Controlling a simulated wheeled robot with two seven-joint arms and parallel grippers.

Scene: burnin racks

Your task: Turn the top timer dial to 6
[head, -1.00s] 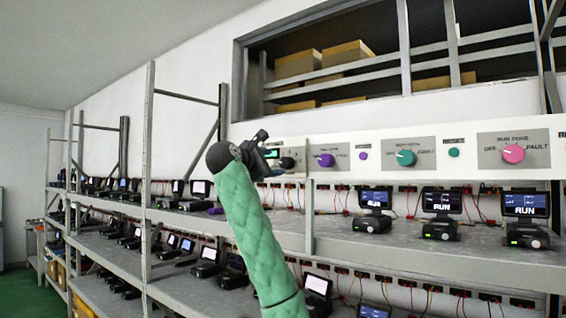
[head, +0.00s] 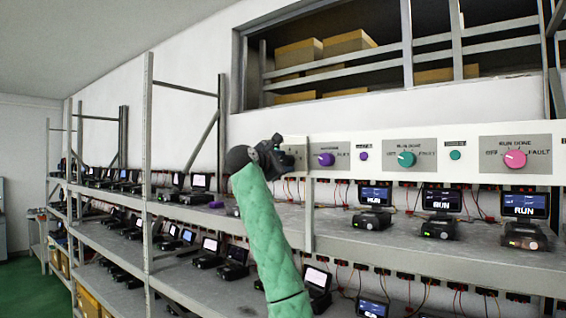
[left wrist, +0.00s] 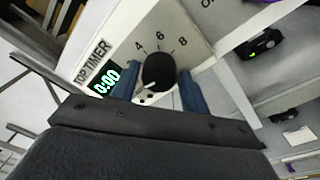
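The top timer dial (left wrist: 157,68) is a round black knob on a pale panel in the left wrist view. The numbers 4, 6 and 8 (left wrist: 160,36) stand along its upper side. A small whitish mark shows at its lower left edge. The "TOP TIMER" label (left wrist: 92,62) and a green display reading 0:00 (left wrist: 107,81) are left of it. My left gripper (left wrist: 158,74) has its two blue fingers on either side of the dial, apart, with narrow gaps visible. In the head view my left gripper (head: 272,154) covers the dial. My right gripper is not in view.
The panel strip continues right with a purple knob (head: 326,160), a teal knob (head: 406,159) and a pink knob (head: 515,158). Below, a shelf (head: 390,238) carries several devices with "RUN" screens (head: 441,201). Racks with more devices stand left.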

